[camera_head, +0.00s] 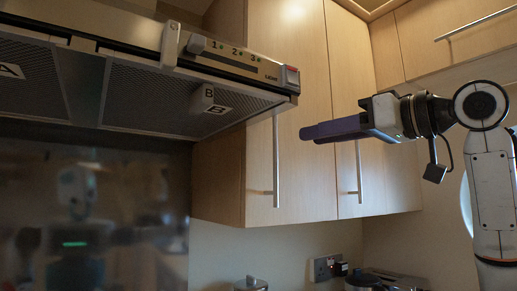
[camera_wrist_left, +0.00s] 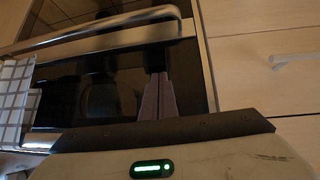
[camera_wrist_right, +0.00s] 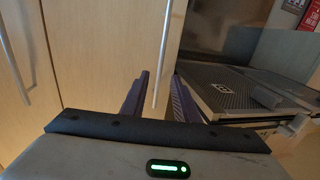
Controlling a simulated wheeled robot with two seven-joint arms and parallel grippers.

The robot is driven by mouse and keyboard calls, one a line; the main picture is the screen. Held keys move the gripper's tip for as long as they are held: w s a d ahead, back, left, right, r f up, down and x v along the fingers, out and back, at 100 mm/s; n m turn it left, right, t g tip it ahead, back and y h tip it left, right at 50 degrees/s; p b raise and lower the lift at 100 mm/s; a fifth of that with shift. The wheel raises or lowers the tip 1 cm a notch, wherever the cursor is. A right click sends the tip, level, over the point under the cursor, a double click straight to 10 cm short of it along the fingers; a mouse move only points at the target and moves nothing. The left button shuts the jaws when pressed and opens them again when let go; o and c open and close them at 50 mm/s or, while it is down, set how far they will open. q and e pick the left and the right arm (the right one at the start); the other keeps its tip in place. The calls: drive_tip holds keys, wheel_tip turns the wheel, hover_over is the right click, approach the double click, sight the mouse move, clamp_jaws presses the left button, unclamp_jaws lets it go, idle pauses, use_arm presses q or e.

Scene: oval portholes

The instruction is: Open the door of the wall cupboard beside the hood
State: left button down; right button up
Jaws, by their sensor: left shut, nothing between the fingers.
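The wall cupboard door (camera_head: 290,110) beside the hood (camera_head: 150,75) is wood-toned and looks closed. Its vertical bar handle (camera_head: 276,155) is near the door's left edge. My right gripper (camera_head: 305,132) is just right of the handle in the head view, fingers pointing left. In the right wrist view my right gripper (camera_wrist_right: 160,78) is open, and the handle (camera_wrist_right: 163,50) shows between its two fingers, with no clear contact. My left gripper (camera_wrist_left: 158,80) is shut and empty in the left wrist view, low before a dark oven front (camera_wrist_left: 110,80). The head view does not show it.
A second cupboard door (camera_head: 375,160) with its own bar handle (camera_head: 359,170) adjoins on the right. The hood's front corner is close left of the handle. A checked towel (camera_wrist_left: 15,95) and an oven handle (camera_wrist_left: 100,25) are near my left gripper. Kettle-like items stand below.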

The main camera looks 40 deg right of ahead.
sight(277, 142)
drive_tip(key=w, duration=0.2)
drive_tip(key=w+p, duration=0.1)
drive_tip(key=w, duration=0.2)
drive_tip(key=w+a, duration=0.1)
drive_tip(key=w, duration=0.2)
drive_tip(key=shift+w, duration=0.2)
drive_tip(key=shift+w+p, duration=0.3)
drive_tip(key=shift+w, duration=0.15)
drive_tip(key=shift+c, duration=0.3)
clamp_jaws()
use_arm(q)
drive_tip(key=shift+v, duration=0.8)
drive_tip(key=shift+d, duration=0.2)
